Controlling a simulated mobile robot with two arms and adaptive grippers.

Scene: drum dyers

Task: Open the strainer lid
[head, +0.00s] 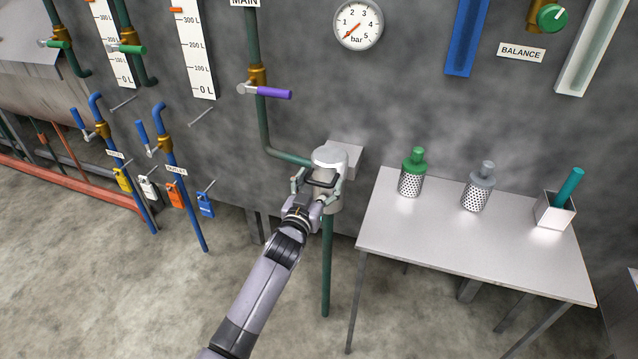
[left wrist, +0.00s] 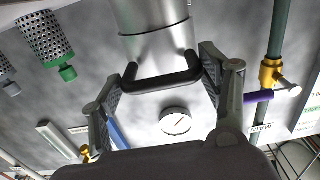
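The strainer (head: 328,200) is a metal cylinder on the green pipe by the wall. Its lid (head: 330,158) sits on top and looks closed. A black bar handle (head: 322,183) sticks out from the lid's front; it also shows in the left wrist view (left wrist: 163,83). My left gripper (head: 311,184) is at the handle with its fingers spread. My right gripper is not in view.
A table (head: 450,240) to the right holds a green-topped basket (head: 411,172), a grey-topped basket (head: 478,187) and a metal box (head: 553,212) with a teal-handled item. A purple-handled valve (head: 272,92) is above left of the strainer. Blue pipes with tags stand further left.

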